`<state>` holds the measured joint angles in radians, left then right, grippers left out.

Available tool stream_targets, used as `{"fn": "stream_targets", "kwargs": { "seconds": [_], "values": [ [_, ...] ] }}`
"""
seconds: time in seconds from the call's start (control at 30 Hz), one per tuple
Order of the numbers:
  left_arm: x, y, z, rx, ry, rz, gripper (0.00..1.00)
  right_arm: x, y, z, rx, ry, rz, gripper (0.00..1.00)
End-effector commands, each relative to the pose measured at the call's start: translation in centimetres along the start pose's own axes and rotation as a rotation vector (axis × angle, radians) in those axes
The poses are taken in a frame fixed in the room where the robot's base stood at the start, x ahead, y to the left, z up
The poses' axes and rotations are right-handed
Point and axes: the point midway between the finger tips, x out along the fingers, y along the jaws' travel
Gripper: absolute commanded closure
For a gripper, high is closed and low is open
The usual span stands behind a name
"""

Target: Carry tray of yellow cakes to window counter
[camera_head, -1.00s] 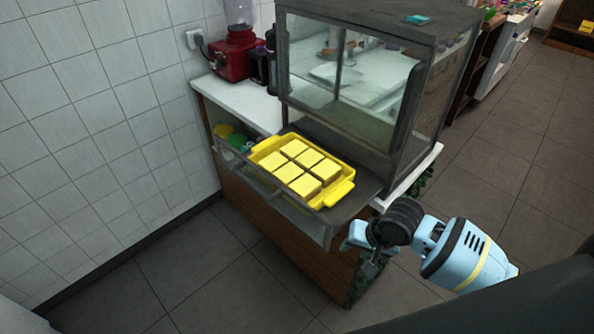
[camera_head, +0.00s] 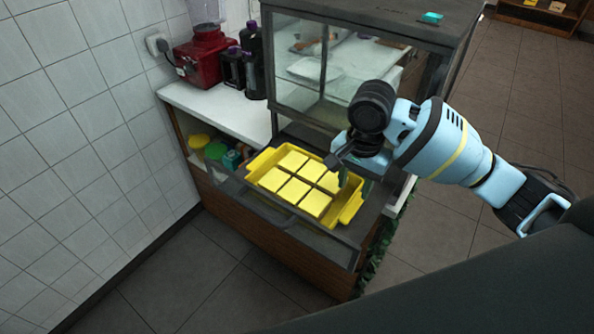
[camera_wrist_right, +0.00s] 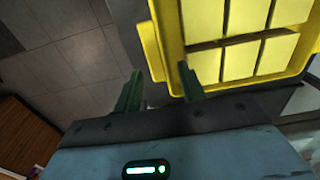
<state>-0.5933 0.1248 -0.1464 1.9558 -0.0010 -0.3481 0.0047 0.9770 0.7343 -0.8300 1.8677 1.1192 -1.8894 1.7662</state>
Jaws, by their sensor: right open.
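The yellow tray (camera_head: 262,163) sits on the dark lower shelf in front of the glass display case, with several square yellow cakes (camera_head: 292,190) in rows inside it. My right gripper (camera_head: 340,176) is open above the tray's right end, near its rim. In the right wrist view the two dark fingers (camera_wrist_right: 160,90) stand apart at the tray's edge (camera_wrist_right: 152,50), and one finger overlaps the tray in the picture. I cannot tell whether the fingers touch it. My left gripper is not in view.
The glass display case (camera_head: 300,75) stands right behind the tray. A white counter (camera_head: 215,105) holds a red blender (camera_head: 205,58) and dark bottles (camera_head: 252,60). Colored containers (camera_head: 215,150) sit on a shelf left of the tray. Tiled floor is clear in front.

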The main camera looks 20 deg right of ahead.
Motion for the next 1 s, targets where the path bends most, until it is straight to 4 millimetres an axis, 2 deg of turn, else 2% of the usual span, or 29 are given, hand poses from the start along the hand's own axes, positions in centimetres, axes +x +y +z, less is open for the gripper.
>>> {"fn": "stream_targets", "kwargs": {
  "seconds": [0.17,0.33,0.5,0.67,0.77,1.0],
  "values": [
    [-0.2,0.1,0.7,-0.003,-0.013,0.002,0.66,-0.3,-0.1,0.3,0.005,-0.002,0.010,0.60],
    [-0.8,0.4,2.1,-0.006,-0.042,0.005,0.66,0.5,0.0,0.2,0.006,-0.003,0.012,0.60],
    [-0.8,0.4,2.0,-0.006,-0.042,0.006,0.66,2.1,0.0,0.2,0.006,-0.002,0.010,0.60],
    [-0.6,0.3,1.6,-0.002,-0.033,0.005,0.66,2.5,0.0,0.2,0.005,-0.001,0.008,0.60],
    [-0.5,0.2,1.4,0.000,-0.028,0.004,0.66,3.3,0.1,0.1,0.005,-0.002,0.010,0.60],
    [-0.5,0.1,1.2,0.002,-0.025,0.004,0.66,6.5,0.4,-0.1,0.005,-0.001,0.010,0.60]
  ]
}}
